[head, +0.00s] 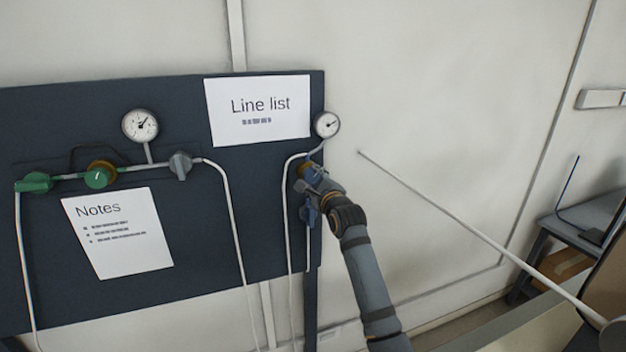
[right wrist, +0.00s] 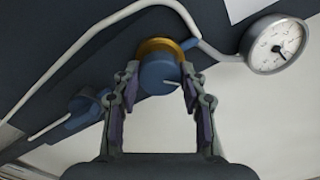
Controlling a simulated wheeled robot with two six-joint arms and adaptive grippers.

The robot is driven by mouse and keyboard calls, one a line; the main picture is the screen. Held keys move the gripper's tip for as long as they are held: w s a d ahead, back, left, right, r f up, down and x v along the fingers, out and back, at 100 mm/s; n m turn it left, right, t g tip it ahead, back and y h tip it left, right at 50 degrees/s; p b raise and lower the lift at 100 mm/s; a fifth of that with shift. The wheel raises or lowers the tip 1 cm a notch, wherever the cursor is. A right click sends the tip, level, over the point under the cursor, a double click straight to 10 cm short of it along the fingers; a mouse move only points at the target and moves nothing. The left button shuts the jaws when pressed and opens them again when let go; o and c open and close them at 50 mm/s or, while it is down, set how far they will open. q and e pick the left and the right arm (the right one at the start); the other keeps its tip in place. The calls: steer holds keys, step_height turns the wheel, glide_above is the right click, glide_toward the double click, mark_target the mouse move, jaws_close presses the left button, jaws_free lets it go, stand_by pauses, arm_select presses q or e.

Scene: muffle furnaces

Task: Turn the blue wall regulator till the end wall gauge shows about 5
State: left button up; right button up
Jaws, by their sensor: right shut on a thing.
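The blue wall regulator (right wrist: 158,72) has a brass collar and sits between the fingers of my right gripper (right wrist: 160,88), which is shut on it. A pale line on the knob points right in the right wrist view. In the head view, my right gripper (head: 317,181) hides most of the regulator. The end wall gauge (head: 326,124) is a small white dial above it at the panel's right edge. It also shows in the right wrist view (right wrist: 276,43), its needle towards the lower right there; the numbers are too small to read. My left gripper is out of view.
A blue valve handle (head: 309,211) is just below the regulator. Left on the dark panel (head: 190,270) are another gauge (head: 140,125), a green regulator (head: 98,176), a green valve (head: 35,182) and a grey valve (head: 181,165). A thin pale rod (head: 470,230) slants across the right.

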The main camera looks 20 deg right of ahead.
steer(key=o, duration=1.1)
steer(key=shift+o, duration=0.2)
steer(key=shift+s, duration=0.1)
steer(key=s, duration=1.1)
steer(key=shift+s+d, duration=0.2)
steer(key=shift+s, duration=0.2)
